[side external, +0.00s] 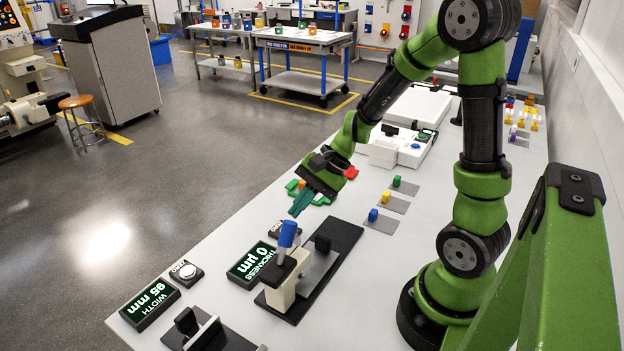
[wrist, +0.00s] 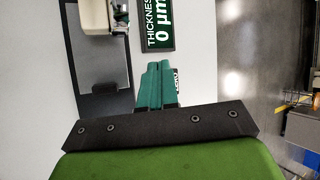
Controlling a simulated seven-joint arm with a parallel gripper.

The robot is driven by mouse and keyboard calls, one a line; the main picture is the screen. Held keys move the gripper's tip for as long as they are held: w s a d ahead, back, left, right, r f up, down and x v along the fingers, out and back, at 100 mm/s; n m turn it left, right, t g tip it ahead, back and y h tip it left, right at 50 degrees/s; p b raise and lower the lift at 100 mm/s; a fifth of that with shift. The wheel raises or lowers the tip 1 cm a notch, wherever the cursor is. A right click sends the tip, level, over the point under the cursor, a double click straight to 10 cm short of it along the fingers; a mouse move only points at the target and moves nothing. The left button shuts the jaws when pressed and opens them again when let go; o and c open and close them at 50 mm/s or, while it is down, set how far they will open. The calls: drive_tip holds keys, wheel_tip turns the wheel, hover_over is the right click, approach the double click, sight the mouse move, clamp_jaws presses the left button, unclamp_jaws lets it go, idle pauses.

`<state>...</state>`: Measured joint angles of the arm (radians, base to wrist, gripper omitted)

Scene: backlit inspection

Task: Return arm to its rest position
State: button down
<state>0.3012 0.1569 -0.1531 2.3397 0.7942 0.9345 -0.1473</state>
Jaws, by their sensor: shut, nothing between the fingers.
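My gripper (side external: 301,203) has teal fingers that are shut with nothing between them. It hangs in the air above the white bench (side external: 245,215), just behind the thickness gauge (side external: 283,270) in the side external view. In the wrist view the shut fingers of my gripper (wrist: 157,84) point toward the "THICKNESS 0 µm" display (wrist: 158,25). The gauge's dark base (wrist: 115,72) lies to the left of the fingers there. My arm is bent, with its forearm reaching down and left over the bench.
A "WIDTH 95 mm" display (side external: 150,304) and a dark fixture (side external: 203,333) stand at the front left. Grey pads with a blue block (side external: 373,215), a yellow block (side external: 386,197) and a green block (side external: 396,181) lie right of my gripper. A white device (side external: 402,146) stands behind.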

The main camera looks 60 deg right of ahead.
drive_tip(key=s+a+r+n+t+h, duration=0.1)
drive_tip(key=s+a+r+n+h, duration=0.1)
drive_tip(key=r, duration=0.5)
drive_tip(key=s+a+r+n+t+h, duration=0.1)
drive_tip(key=s+a+r+n+h, duration=0.1)
drive_tip(key=s+a+r+n, duration=0.2)
drive_tip(key=s+r+n, duration=0.3)
drive_tip(key=n, duration=0.2)
drive_tip(key=shift+s+r+n+t, duration=0.25)
drive_tip(key=shift+s+n+t, duration=0.05)
drive_tip(key=c, duration=1.8)
unclamp_jaws()
